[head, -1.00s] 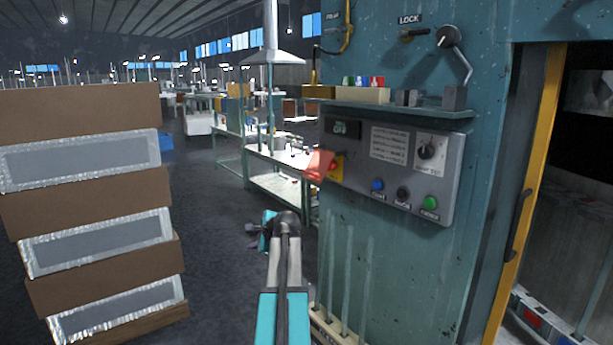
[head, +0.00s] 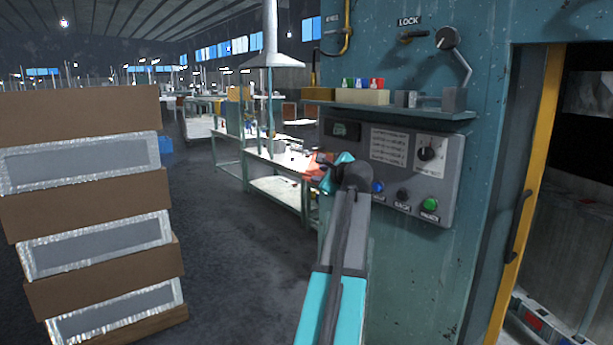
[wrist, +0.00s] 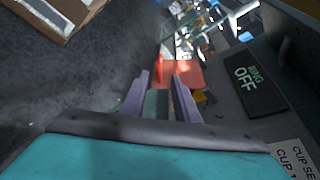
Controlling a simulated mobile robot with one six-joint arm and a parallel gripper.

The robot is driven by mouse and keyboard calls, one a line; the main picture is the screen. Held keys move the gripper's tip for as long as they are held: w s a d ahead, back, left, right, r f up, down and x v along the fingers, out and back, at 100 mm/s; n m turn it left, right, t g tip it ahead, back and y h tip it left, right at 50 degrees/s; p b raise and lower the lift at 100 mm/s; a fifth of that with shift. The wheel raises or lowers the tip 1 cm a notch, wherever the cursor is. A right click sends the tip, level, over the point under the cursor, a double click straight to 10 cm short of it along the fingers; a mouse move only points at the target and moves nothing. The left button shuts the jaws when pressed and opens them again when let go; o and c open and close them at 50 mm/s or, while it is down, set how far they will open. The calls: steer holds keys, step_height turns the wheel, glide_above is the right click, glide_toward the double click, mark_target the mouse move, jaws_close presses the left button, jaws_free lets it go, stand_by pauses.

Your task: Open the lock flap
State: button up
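A LOCK label (head: 409,21) sits high on the teal machine wall, with a small dark brass-like fitting (head: 414,36) under it. I cannot tell whether that fitting is a flap. A translucent red flap (head: 316,160) sticks out at the left end of the grey control panel (head: 450,150), partly hidden by my wrist. In the wrist view the red flap (wrist: 180,73) lies just beyond my fingertips. My gripper (wrist: 161,76) is open, with a gap between its purple fingers and nothing seen held. Whether a finger touches the red flap is unclear.
A shelf (head: 400,107) with blocks juts out above the panel. A RING OFF display (wrist: 252,83) is right of my fingers. Stacked brown boxes (head: 80,115) stand at the left. A yellow-edged door opening (head: 535,190) is at the right. Floor between is clear.

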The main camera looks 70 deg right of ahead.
mark_target(308, 174)
steer(key=shift+w+d, duration=0.15)
steer(key=p+x, duration=0.2)
steer(key=x, duration=0.9)
steer(key=shift+w+d+f+p, duration=0.1)
steer(key=shift+w+d+p, duration=0.05)
steer(key=shift+d+p, duration=0.15)
steer(key=shift+x, duration=0.95)
steer(key=shift+a+f, duration=0.1)
jaws_close()
